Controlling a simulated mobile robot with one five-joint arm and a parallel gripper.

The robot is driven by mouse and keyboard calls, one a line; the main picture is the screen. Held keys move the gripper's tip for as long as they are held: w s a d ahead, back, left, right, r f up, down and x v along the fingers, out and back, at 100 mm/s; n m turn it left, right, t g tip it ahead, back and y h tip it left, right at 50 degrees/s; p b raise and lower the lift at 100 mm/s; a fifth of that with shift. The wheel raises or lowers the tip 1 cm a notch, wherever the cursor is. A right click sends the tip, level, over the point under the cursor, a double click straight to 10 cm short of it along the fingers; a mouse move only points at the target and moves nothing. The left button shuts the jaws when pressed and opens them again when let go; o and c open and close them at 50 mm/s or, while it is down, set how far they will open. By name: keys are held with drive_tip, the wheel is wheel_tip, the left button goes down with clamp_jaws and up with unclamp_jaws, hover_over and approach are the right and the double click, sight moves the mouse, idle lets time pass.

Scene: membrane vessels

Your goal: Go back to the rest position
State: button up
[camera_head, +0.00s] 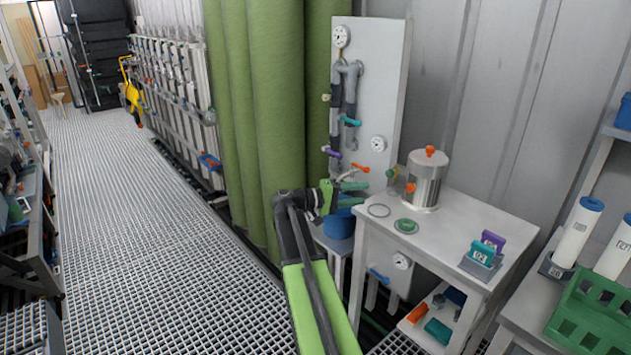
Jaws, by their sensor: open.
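My arm reaches forward from the bottom middle of the head view. My gripper (352,186) is at its end, in front of the grey valve panel (375,85) and left of the steel vessel (425,180). Its jaws are small here and look open. I see nothing held between them. A blue container (339,224) is below the gripper and partly hidden by it.
The white table (465,236) bears a grey ring (379,210), a green disc (406,226) and teal and purple blocks (492,241). White cylinders (577,232) and a green rack (590,315) stand at right. Green curtains (270,100) hang behind my arm. The grated aisle (125,230) at left is clear.

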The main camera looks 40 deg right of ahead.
drive_tip(key=w+a+f+n+t+y, duration=0.1)
drive_tip(key=w+a+f+t, duration=0.2)
drive_tip(key=a, duration=0.6)
drive_tip(key=w+a+f+n+t+y, duration=0.1)
drive_tip(key=w+a+f+n+t, duration=0.2)
drive_tip(key=a, duration=0.6)
drive_tip(key=s+a+f+n+y, duration=0.15)
drive_tip(key=a+f+y, duration=0.35)
drive_tip(key=a, duration=0.7)
drive_tip(key=s+a+f+y, duration=0.3)
drive_tip(key=a+f+y, duration=0.15)
drive_tip(key=a, duration=0.65)
drive_tip(key=s+a+f+n+y, duration=0.15)
drive_tip(key=a+f+y, duration=0.4)
drive_tip(key=a, duration=0.65)
wheel_tip(320, 180, up, 11)
drive_tip(key=h+p, duration=0.1)
drive_tip(key=p, duration=1.1)
drive_tip(key=shift+w+d+m, duration=0.15)
drive_tip(key=shift+d+m, duration=0.1)
drive_tip(key=shift+m, duration=0.05)
